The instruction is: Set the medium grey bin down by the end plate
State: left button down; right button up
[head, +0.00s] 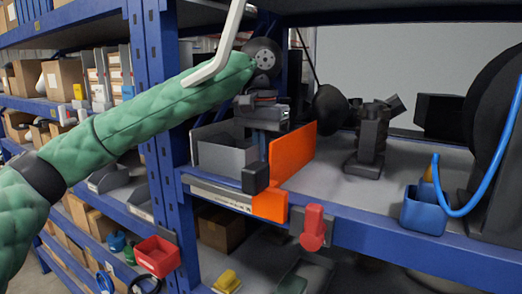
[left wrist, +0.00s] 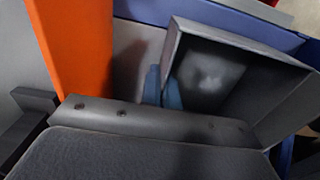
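The grey bin (head: 226,157) is open-topped and stands at the shelf's left end, just left of the orange end plate (head: 292,152). In the left wrist view the bin (left wrist: 258,88) is at the right, tilted in the picture, and the orange plate (left wrist: 82,40) is at the left, with a gap between them. My left gripper (head: 266,140) reaches down between bin and plate. Its blue fingertips (left wrist: 164,86) meet the bin's near side wall and appear closed on it. Whether the bin's base touches the shelf is hidden. My right gripper is not in view.
A black block (head: 255,178) sits at the orange plate's front edge. A red clamp-like part (head: 313,228) hangs on the blue shelf beam (head: 400,248). A dark stand (head: 371,140) and blue cup (head: 424,210) are farther right. Bare shelf lies right of the plate.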

pick_arm(q)
jog(key=c, duration=1.6)
grip_release()
